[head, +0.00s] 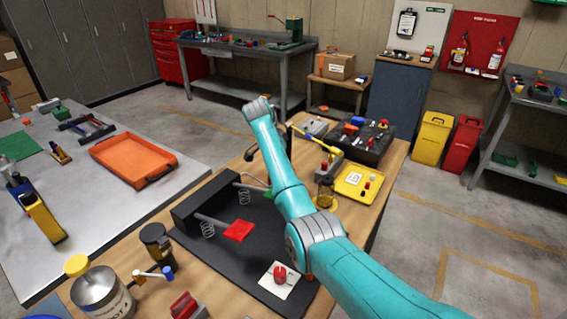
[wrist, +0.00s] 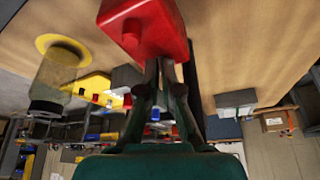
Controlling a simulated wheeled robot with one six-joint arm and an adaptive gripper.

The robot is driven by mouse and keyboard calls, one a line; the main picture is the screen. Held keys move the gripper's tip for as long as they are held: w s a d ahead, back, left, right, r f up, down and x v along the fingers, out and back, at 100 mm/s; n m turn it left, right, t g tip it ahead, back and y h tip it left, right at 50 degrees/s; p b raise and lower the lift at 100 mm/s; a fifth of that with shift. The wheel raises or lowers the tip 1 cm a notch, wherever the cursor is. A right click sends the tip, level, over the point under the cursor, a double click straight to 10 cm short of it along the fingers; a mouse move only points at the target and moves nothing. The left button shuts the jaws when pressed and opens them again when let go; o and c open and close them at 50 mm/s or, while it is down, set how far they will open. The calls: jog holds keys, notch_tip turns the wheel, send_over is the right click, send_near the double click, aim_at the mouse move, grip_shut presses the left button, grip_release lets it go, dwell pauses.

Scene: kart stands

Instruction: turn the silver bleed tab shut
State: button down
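In the wrist view, which is upside down, my gripper (wrist: 160,68) has a dark green body and two dark fingers. The fingers run close together, with little or no gap at the tips. The tips reach a red block (wrist: 145,25), which covers part of them; whether they touch it I cannot tell. No silver bleed tab can be made out; the fingertip area is partly hidden. In the head view my teal forearm covers the gripper and the red block.
A jar with a dark lid and yellow base (head: 325,190) stands close beside; it also shows in the wrist view (wrist: 57,75). Behind are a yellow tray (head: 349,190) and a black case (head: 365,150). A pedal stand (head: 190,205) lies left of my arm.

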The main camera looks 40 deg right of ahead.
jog(key=m+g, duration=0.1)
jog(key=m, duration=0.2)
jog(key=shift+w+r+m, duration=0.1)
jog(key=shift+w+m, duration=0.05)
jog(key=shift+m, duration=0.25)
jog(key=shift+m+g+y, duration=0.4)
jog(key=shift+m+g, duration=0.1)
jog(key=shift+m, duration=0.4)
jog(key=shift+w+m+g+y, duration=0.15)
jog(key=shift+m+g+y, duration=0.15)
jog(key=shift+m, duration=0.7)
jog(key=c, duration=1.4)
grip_release()
jog(key=shift+d, duration=0.1)
notch_tip(320, 180, up, 10)
jog(key=shift+f, duration=0.1)
jog(key=shift+o, duration=0.4)
